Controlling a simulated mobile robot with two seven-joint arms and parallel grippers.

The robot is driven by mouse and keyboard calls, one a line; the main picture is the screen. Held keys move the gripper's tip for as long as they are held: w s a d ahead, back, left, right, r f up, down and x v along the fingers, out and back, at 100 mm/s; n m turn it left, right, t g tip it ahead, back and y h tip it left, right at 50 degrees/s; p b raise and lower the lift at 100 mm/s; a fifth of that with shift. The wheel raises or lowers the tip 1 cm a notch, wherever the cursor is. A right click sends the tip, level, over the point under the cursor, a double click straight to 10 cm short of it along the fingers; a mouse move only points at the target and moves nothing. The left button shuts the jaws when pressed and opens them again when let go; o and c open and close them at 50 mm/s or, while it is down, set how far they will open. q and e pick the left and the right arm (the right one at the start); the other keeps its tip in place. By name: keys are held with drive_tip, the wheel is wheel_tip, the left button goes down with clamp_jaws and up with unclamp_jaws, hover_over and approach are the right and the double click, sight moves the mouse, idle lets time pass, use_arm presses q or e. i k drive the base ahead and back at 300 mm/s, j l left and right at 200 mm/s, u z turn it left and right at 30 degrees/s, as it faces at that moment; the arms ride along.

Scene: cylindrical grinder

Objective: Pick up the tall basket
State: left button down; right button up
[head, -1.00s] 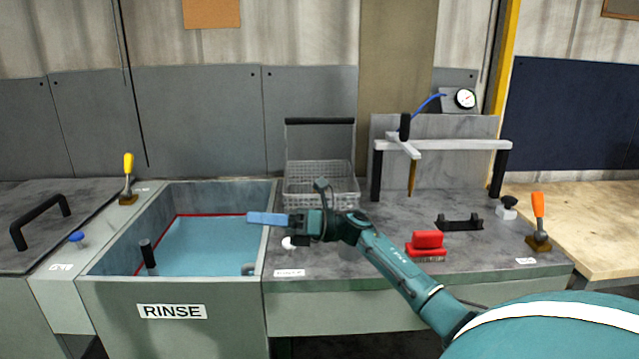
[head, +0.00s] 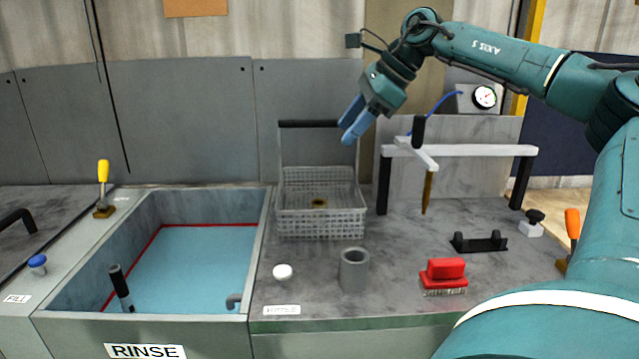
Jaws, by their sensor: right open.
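The tall basket (head: 322,222) is a grey mesh basket on the grey worktop, just right of the rinse tank. A tall frame rises at its back, topped by a black handle bar (head: 308,124). A small brown ring-like part (head: 319,203) shows inside it. My right gripper (head: 350,124) has blue fingers, is open and empty, and points down and left. In the picture it overlaps the right end of the handle bar; whether it touches the bar cannot be told. My left gripper is not in view.
The rinse tank (head: 258,268) with blue liquid lies left of the basket. A grey cup (head: 354,270) and a white knob (head: 282,271) stand in front. A white-armed stand (head: 470,150) with a hanging brown rod is close on the right. A red brush (head: 444,275) lies front right.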

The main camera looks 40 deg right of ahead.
sight(343, 218)
drive_tip(key=i+l, duration=0.35)
drive_tip(key=l, duration=0.15)
drive_tip(key=i+l, duration=0.35)
drive_tip(key=l, duration=0.2)
